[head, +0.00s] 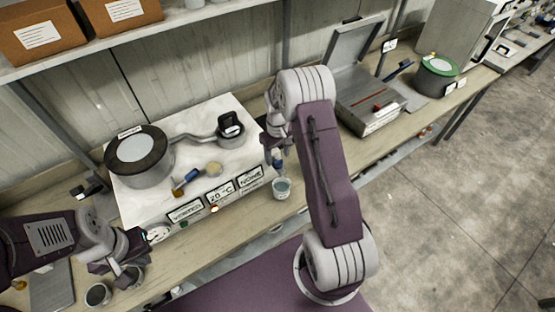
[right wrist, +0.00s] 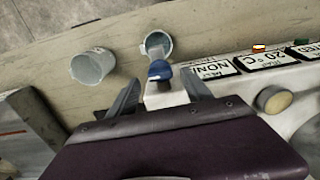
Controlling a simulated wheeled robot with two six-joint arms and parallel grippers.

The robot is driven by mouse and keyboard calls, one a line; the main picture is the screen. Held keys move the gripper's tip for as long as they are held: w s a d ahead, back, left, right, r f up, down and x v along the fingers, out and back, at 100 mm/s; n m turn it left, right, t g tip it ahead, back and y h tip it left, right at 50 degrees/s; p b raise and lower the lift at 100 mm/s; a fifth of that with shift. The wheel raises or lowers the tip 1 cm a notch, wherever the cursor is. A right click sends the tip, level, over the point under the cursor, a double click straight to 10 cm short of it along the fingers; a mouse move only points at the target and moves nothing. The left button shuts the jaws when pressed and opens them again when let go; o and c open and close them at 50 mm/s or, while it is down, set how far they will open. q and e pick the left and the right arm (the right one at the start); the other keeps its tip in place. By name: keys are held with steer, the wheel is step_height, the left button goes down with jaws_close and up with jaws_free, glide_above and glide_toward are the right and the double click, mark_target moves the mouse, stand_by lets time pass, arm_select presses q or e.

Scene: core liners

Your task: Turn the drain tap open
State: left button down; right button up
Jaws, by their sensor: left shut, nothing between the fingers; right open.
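The drain tap, with a blue handle (right wrist: 160,71), sticks out from the front of the white unit. It also shows in the head view (head: 278,164), just below my right gripper (head: 277,150). In the right wrist view my right gripper (right wrist: 160,90) is open, one finger on each side of the tap, with nothing clamped. I cannot tell whether the fingers touch it. The tap's outlet points toward a small cup (head: 282,189); its rim shows in the wrist view (right wrist: 167,38). My left gripper (head: 138,240) is shut and empty at the lower left, near a round gauge.
The white unit (head: 150,205) carries a lidded pot (head: 140,160) and label plates. A second blue-handled fitting (head: 186,179) lies on its top. Another cup (right wrist: 92,66) stands left of the tap in the wrist view. An open metal case (head: 370,115) stands right of my right arm.

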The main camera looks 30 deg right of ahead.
mark_target(278, 160)
step_height(278, 160, up, 7)
steer(key=shift+f+b, duration=0.1)
steer(key=shift+b, duration=0.65)
steer(key=shift+a+f+b, duration=0.2)
steer(key=shift+f+b, duration=0.1)
steer(key=s+a+n+b, duration=0.2)
steer(key=s+a+b, duration=0.2)
steer(key=a+b, duration=0.3)
steer(key=s+a+f+m+b, duration=0.1)
steer(key=s+a+f, duration=0.1)
steer(key=s+f, duration=0.2)
steer(key=s+a+f+m+t+b, duration=0.1)
steer(key=s+f, duration=0.3)
steer(key=s, duration=0.6)
steer(key=shift+s+a+f+m, duration=0.25)
steer(key=shift+a+m, duration=0.25)
steer(key=shift+m, duration=0.3)
